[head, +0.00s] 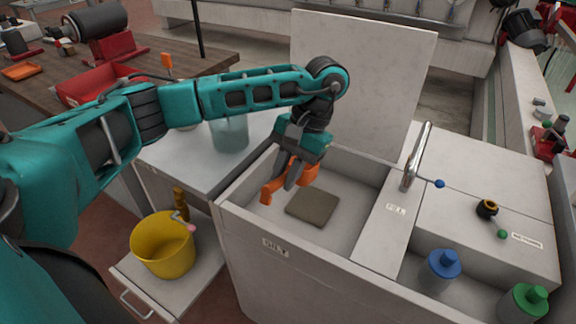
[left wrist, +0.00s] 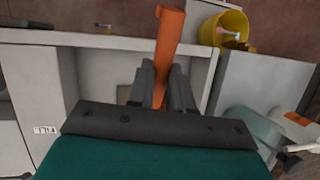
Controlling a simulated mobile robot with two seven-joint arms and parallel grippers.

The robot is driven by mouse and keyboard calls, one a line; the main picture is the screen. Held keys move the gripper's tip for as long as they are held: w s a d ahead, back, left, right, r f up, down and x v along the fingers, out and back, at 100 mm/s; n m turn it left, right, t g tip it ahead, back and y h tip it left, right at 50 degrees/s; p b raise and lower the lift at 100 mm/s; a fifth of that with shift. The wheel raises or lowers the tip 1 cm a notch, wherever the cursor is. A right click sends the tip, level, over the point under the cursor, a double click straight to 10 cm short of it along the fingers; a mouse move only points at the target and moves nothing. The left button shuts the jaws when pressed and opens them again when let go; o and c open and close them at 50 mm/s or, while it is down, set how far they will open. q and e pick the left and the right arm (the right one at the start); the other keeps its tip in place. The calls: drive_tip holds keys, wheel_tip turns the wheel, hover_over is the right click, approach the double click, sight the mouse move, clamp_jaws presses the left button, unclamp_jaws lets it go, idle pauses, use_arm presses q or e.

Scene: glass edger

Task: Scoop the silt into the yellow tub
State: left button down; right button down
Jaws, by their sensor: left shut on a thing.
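My left gripper (head: 292,178) is shut on an orange scoop (head: 272,190) and holds it over the open basin marked SILT (head: 345,178). In the left wrist view the scoop (left wrist: 168,45) sticks out between the fingers (left wrist: 161,88). The silt (head: 312,207) is a flat brown-grey square patch on the basin floor, just right of and below the scoop. I cannot tell whether the scoop holds any silt. The yellow tub (head: 162,245) stands left of the basin on a low pulled-out shelf, and shows in the left wrist view (left wrist: 235,24). My right gripper is out of view.
A tap (head: 414,165) rises at the basin's right edge. A raised white panel (head: 360,75) stands behind the basin. A blue-capped bottle (head: 440,268) and a green-capped bottle (head: 523,302) are at front right. A clear container (head: 230,132) sits on the left counter.

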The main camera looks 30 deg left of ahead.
use_arm(q)
wheel_tip(320, 180, down, 15)
drive_tip(key=b, duration=0.9)
drive_tip(key=shift+w+f, duration=0.1)
drive_tip(key=shift+w, duration=0.05)
drive_tip(key=shift+d+f+b, duration=0.1)
drive_tip(key=shift+f+b, duration=0.3)
drive_tip(key=shift+b, duration=0.15)
drive_tip(key=shift+f+b, duration=0.5)
drive_tip(key=shift+w+r, duration=0.2)
drive_tip(key=shift+w, duration=0.05)
drive_tip(key=shift+w+r, duration=0.2)
